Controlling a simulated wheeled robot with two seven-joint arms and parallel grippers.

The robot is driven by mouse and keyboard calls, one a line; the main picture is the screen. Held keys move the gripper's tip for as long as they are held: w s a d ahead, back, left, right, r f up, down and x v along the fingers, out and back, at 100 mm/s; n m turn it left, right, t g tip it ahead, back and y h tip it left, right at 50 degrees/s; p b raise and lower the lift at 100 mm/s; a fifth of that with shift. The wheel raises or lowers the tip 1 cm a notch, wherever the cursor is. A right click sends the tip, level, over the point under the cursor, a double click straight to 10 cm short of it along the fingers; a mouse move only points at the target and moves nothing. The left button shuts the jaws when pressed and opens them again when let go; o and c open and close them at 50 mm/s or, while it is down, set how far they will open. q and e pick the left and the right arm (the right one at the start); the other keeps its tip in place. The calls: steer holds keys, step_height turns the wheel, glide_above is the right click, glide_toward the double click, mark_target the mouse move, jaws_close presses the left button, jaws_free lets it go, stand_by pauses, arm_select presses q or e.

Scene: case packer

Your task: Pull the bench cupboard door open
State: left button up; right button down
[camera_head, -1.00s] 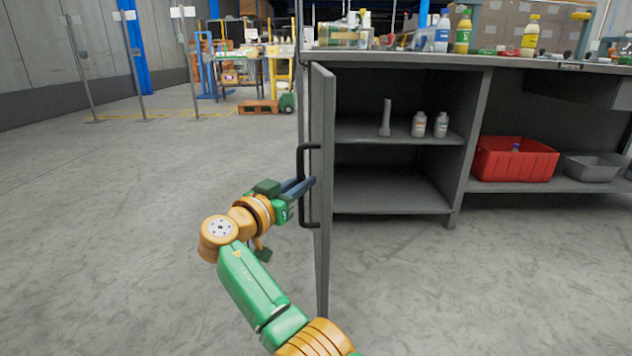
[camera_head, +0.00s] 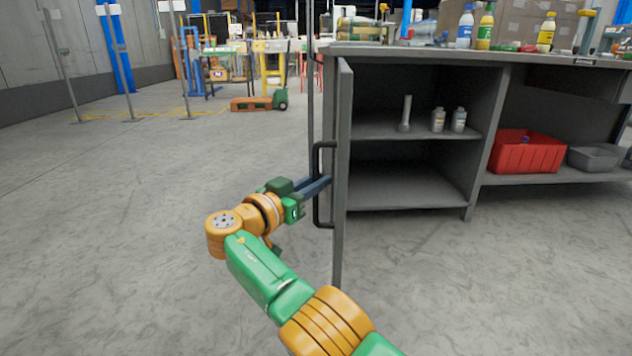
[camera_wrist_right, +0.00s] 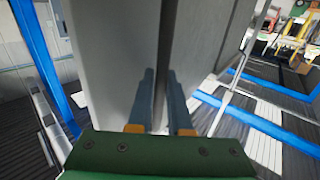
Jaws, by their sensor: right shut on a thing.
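The bench cupboard door (camera_head: 343,150) stands wide open in the head view, seen almost edge-on. Its black bar handle (camera_head: 316,160) is on the left face. My right gripper (camera_head: 322,186) reaches in from the left and is shut on the handle, around its middle height. In the right wrist view, the two dark fingers (camera_wrist_right: 160,104) stand close together against a grey panel, with a dark strip between them; the grip itself is hard to make out there. My left gripper is not in view.
The open cupboard (camera_head: 400,190) has a shelf with two white bottles (camera_head: 448,120) and a pale upright object (camera_head: 405,115). A red bin (camera_head: 527,153) and a grey tray (camera_head: 594,158) sit right of it. Bottles stand on the bench top (camera_head: 430,50).

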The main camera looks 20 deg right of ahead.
steer(key=shift+f, duration=0.15)
steer(key=c, duration=0.8)
jaws_free()
steer(key=shift+s+a, duration=0.1)
steer(key=shift+c, duration=0.2)
steer(key=v, duration=0.7)
steer(key=shift+p, duration=0.35)
